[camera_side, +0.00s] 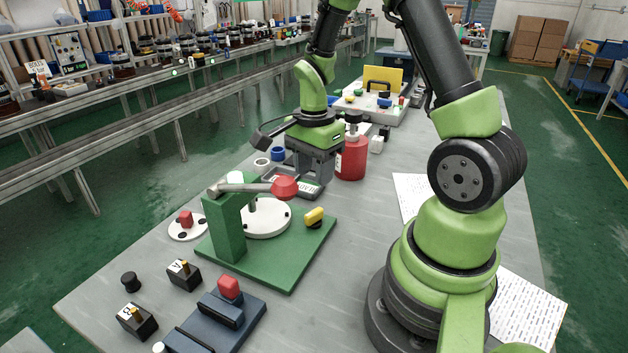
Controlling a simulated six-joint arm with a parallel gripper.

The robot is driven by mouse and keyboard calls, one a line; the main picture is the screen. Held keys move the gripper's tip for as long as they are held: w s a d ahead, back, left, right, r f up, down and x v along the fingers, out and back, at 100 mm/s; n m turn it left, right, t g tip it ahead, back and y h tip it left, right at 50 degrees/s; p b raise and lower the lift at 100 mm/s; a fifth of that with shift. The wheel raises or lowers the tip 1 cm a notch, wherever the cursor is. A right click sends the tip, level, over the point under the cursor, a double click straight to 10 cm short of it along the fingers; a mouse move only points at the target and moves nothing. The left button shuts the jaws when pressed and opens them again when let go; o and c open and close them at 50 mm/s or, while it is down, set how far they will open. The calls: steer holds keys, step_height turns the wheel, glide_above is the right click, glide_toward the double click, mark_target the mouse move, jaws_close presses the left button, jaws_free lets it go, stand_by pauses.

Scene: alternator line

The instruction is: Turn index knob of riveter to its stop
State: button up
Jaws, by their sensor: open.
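The riveter is a green base plate (290,272) with a green upright post (226,228) and a grey lever ending in a red grip (285,187). A round white disc (266,222) lies on the plate under the lever. A yellow knob (314,216) stands at the plate's right side, beside the disc; it looks like the index knob. My gripper (308,188) is open, behind and above the riveter and apart from the yellow knob. Its fingers are partly hidden by the red grip.
A red bottle (351,158) stands close right of my gripper, with blue and white rings (278,154) to its left. A dark blue fixture (215,322) and small black blocks (184,275) lie in front. Printed sheets (525,305) lie at right. The table right of the riveter is clear.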

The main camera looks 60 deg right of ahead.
mark_target(314, 211)
steer(key=n, duration=3.5)
steer(key=shift+f, duration=0.1)
step_height(314, 211, down, 10)
steer(key=shift+r, duration=0.1)
jaws_close()
